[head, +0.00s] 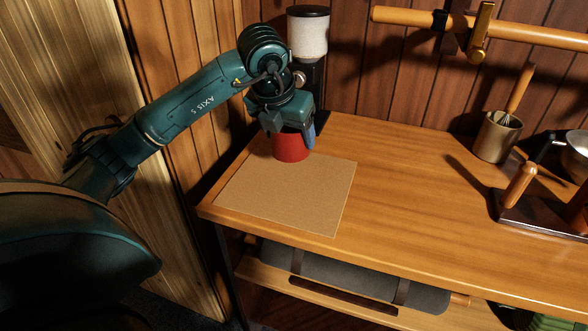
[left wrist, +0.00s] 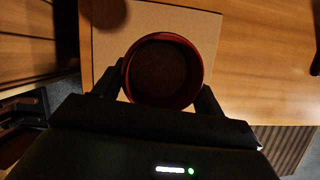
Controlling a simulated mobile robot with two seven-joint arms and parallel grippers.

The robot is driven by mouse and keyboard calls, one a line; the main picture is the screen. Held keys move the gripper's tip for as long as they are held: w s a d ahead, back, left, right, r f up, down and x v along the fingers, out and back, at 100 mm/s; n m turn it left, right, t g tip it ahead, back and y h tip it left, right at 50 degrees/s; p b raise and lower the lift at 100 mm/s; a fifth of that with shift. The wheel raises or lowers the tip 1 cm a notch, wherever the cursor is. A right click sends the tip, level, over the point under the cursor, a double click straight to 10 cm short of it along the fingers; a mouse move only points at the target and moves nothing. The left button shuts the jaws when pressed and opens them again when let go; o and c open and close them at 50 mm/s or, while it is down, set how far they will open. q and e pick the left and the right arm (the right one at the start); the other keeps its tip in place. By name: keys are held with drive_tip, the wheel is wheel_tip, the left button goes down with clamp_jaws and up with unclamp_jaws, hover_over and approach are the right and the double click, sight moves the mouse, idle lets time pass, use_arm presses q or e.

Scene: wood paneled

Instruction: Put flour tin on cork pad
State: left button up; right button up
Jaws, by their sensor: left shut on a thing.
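The red flour tin (head: 291,148) is a short round tin at the far edge of the cork pad (head: 285,197). My left gripper (head: 289,128) is shut on the tin from above, one finger on each side. In the left wrist view the open top of the tin (left wrist: 163,72) shows a dark inside, between the two fingers (left wrist: 160,95). There the tin overlaps the cork pad (left wrist: 113,45). The tin looks upright, but I cannot tell whether its base touches the pad. My right gripper is not in view.
The pad lies at the left end of the wooden counter (head: 400,180). A grinder with a pale hopper (head: 308,35) stands behind the gripper. A utensil cup (head: 497,137) and a tray with a wooden-handled tool (head: 522,185) stand at the right. The middle counter is clear.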

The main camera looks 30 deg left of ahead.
use_arm(q)
wheel_tip(320, 180, down, 3)
drive_tip(key=shift+s+f, duration=0.1)
drive_tip(key=shift+s, duration=0.05)
drive_tip(key=shift+f, duration=2.3)
drive_tip(key=o, duration=1)
